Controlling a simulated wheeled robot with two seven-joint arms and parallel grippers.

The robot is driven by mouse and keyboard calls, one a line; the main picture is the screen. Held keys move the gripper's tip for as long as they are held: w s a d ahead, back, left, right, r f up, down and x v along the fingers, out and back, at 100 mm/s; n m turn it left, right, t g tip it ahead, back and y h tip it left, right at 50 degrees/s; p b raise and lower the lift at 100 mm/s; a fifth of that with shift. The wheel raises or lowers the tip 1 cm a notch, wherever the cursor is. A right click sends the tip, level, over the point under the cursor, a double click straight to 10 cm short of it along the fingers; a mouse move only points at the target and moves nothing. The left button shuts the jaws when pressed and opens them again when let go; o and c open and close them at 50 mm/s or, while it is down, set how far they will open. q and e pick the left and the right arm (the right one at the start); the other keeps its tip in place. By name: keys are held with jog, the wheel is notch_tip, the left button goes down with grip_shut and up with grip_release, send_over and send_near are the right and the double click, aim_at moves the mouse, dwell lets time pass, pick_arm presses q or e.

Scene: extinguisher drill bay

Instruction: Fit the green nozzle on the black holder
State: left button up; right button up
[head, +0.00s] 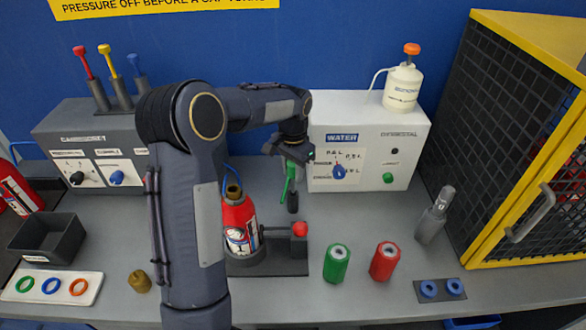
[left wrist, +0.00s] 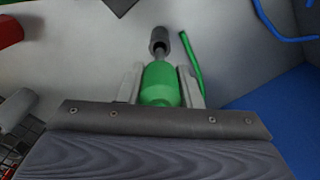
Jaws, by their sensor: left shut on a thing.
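My left gripper (head: 300,155) is shut on the green nozzle (left wrist: 160,85), which sits between its two fingers in the left wrist view. Its arm crosses the middle of the head view and hides much of the nozzle there. A thin green piece (head: 287,180) hangs below the gripper and shows beside the nozzle in the left wrist view (left wrist: 192,65). The small black holder (head: 293,201) stands on the bench below the gripper. In the left wrist view the holder (left wrist: 158,42) is just beyond the nozzle's tip; whether they touch I cannot tell. My right gripper is out of view.
A red extinguisher (head: 239,224) on a dark stand (head: 275,266) is close in front of the holder. A white water box (head: 410,145) stands behind right. Green (head: 337,263) and red (head: 384,261) canisters stand front right. Bench between them and the box is clear.

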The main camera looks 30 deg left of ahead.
aim_at(293, 188)
pick_arm(q)
jog(key=shift+f+b, duration=2.6)
jog(key=shift+f, duration=1.1)
jog(key=o, duration=1.1)
jog(key=shift+r, duration=0.1)
notch_tip(293, 188, up, 8)
jog(key=shift+f, duration=0.15)
